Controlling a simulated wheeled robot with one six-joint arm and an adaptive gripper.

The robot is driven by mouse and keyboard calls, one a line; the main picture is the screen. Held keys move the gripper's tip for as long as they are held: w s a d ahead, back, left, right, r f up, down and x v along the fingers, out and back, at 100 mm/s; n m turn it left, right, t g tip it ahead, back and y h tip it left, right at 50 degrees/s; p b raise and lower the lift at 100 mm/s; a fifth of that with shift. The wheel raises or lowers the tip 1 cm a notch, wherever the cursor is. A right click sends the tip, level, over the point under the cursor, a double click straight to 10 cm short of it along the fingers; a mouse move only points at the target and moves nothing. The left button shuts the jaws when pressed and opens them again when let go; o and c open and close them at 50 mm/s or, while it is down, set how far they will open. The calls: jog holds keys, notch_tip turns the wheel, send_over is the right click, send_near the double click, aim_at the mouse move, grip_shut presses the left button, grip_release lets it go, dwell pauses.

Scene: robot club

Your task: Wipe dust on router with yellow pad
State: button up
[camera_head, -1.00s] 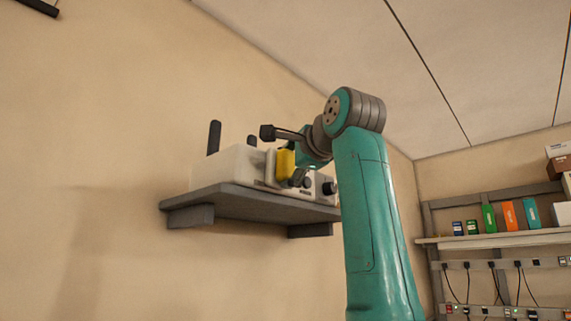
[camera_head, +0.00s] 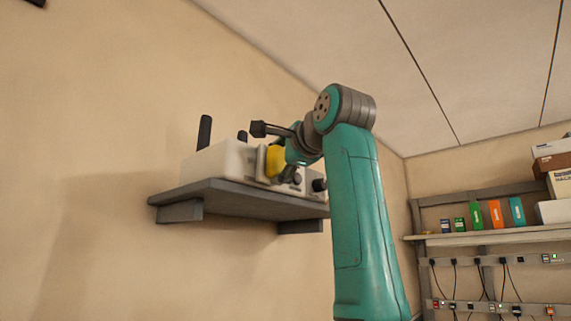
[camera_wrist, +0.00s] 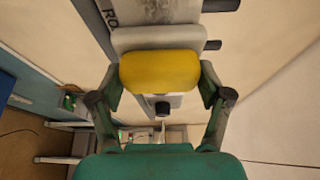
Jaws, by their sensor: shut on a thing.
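The router (camera_head: 220,160) is a pale box with black antennas on a grey wall shelf; its upper end also shows in the wrist view (camera_wrist: 165,10). My gripper (camera_wrist: 160,76) is shut on the yellow pad (camera_wrist: 160,71), one finger on each side. The pad also shows in the head view (camera_head: 275,161), at the router's front right part. A pale slab (camera_wrist: 158,39) lies between the yellow part and the router; I cannot tell whether it belongs to the pad. Contact with the router is hidden, and I cannot make out any dust.
The grey shelf (camera_head: 240,200) sits high on the tan wall. A black knob (camera_wrist: 162,108) sticks out close by the pad. At the right, a wall rack (camera_head: 480,238) holds colored boxes, with cables and power strips below. Space below the shelf is clear.

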jog(key=shift+s+a, duration=0.8)
jog(key=shift+s, duration=0.25)
jog(key=shift+s+a, duration=0.85)
jog(key=shift+s, duration=0.2)
jog(key=shift+s+a, duration=0.8)
jog(key=shift+s, duration=0.25)
jog(key=shift+s+d, duration=0.95)
jog(key=shift+d, duration=0.25)
jog(key=shift+s+d, duration=0.9)
jog(key=shift+d, duration=0.25)
jog(key=shift+d, duration=0.1)
jog(key=shift+s+d, duration=0.95)
jog(key=shift+d, duration=0.15)
jog(key=w+a, duration=0.4)
jog(key=a, duration=0.1)
jog(key=shift+w+a, duration=0.2)
jog(key=shift+a, duration=0.1)
